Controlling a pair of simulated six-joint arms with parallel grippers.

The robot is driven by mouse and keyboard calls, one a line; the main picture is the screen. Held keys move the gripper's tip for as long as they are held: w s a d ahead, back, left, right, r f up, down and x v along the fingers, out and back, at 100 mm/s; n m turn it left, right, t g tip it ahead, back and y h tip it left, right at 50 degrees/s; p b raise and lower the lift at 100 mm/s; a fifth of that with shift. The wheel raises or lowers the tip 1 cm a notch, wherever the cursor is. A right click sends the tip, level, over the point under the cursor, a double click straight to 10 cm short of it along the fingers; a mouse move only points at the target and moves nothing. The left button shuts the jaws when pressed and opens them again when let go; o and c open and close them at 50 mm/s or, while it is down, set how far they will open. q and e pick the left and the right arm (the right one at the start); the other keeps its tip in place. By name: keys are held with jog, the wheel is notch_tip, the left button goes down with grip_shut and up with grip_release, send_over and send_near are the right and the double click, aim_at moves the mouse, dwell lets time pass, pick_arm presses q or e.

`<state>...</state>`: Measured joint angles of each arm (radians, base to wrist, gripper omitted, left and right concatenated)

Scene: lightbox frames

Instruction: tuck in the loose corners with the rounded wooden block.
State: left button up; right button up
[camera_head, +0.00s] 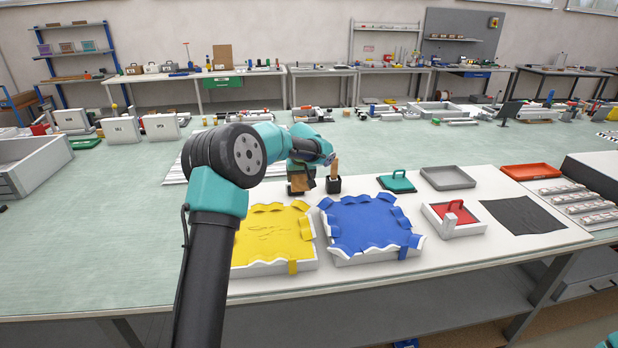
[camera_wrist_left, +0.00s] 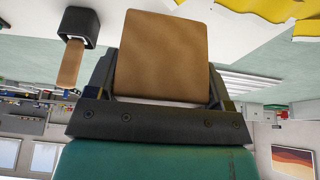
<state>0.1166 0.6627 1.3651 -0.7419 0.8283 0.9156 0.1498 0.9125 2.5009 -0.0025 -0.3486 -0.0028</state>
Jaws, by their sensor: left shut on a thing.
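My left gripper (camera_head: 303,174) is shut on a brown wooden block (camera_wrist_left: 168,55) with slightly rounded corners, behind the yellow and blue frames. In the head view, a dark holder shows low by the gripper; whether the block is clear of it, I cannot tell. A yellow sheet (camera_head: 273,232) lies over a white frame (camera_head: 275,268), its wavy edges and flaps loose around the rim. A blue sheet (camera_head: 365,222) lies over a second white frame (camera_head: 380,256) in the same way, with flaps standing up or hanging outside. My right gripper is out of view.
A narrow wooden tool (camera_head: 335,166) stands in a black holder (camera_head: 333,185) beside my left gripper. A teal handled tool (camera_head: 397,181), grey tray (camera_head: 448,178), red piece in a white frame (camera_head: 436,222) and dark cloth (camera_head: 523,215) lie to the right.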

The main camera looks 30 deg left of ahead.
aim_at(301, 189)
pick_arm(q)
jog(key=shift+f, duration=3)
jog(key=shift+f, duration=0.65)
dwell(0.6)
jog(key=shift+r, duration=0.1)
jog(key=shift+r, duration=3.5)
jog(key=shift+a, duration=0.15)
